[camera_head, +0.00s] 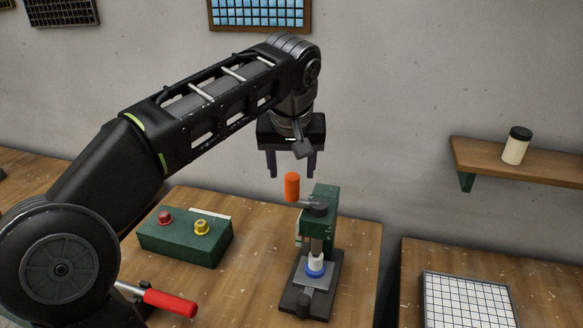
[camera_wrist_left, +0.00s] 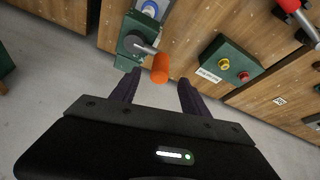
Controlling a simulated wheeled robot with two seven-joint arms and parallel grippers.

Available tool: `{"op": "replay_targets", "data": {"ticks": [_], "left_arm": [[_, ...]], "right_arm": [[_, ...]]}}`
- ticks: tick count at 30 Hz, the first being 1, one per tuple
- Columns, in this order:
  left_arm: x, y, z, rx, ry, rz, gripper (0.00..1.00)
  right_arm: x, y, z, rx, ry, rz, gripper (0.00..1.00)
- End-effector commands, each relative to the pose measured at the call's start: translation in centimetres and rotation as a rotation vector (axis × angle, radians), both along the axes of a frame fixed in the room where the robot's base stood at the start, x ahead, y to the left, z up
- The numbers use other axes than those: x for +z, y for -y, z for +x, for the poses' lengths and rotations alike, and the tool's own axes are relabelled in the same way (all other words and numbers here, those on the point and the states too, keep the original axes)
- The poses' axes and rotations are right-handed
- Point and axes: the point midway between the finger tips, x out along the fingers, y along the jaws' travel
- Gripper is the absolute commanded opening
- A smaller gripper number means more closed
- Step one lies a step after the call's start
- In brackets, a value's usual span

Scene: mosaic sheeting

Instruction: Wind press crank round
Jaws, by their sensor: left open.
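The press (camera_head: 323,225) is dark green and stands on the wooden bench, with a dark base and a white and blue piece (camera_head: 315,265) under its ram. Its crank has a grey arm on top and an upright orange handle (camera_head: 292,186). My left gripper (camera_head: 292,174) is open, pointing down, just above and behind the handle. In the left wrist view the orange handle (camera_wrist_left: 160,68) shows between and beyond the two fingertips (camera_wrist_left: 158,85), not gripped. The press (camera_wrist_left: 135,42) shows there too. My right gripper is not in view.
A green box (camera_head: 185,238) with a red and a yellow button sits left of the press. A red-handled lever (camera_head: 170,302) is at the front left. A shelf (camera_head: 520,165) with a jar and a second bench with a white tiled sheet (camera_head: 468,300) are at right.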

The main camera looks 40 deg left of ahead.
Motion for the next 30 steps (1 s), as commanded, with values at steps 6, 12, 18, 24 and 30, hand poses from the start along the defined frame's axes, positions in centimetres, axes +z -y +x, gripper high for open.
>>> {"op": "replay_targets", "data": {"ticks": [6, 12, 18, 24, 30], "left_arm": [[-3.6, -0.6, 1.0, 0.001, 0.0, 0.0, 0.54], [-5.0, -1.1, 1.7, -0.001, -0.002, 0.001, 0.54], [-5.4, -1.2, 1.9, -0.001, 0.0, 0.0, 0.54], [-5.4, -1.3, 1.8, 0.0, 0.0, 0.0, 0.5], [-5.4, -1.3, 1.8, 0.0, 0.0, 0.0, 0.34]], "right_arm": [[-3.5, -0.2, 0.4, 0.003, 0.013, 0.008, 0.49], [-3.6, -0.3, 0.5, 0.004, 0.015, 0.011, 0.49], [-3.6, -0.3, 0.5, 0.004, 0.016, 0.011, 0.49], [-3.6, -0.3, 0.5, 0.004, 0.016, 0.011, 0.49], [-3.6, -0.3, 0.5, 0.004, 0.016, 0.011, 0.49]]}}
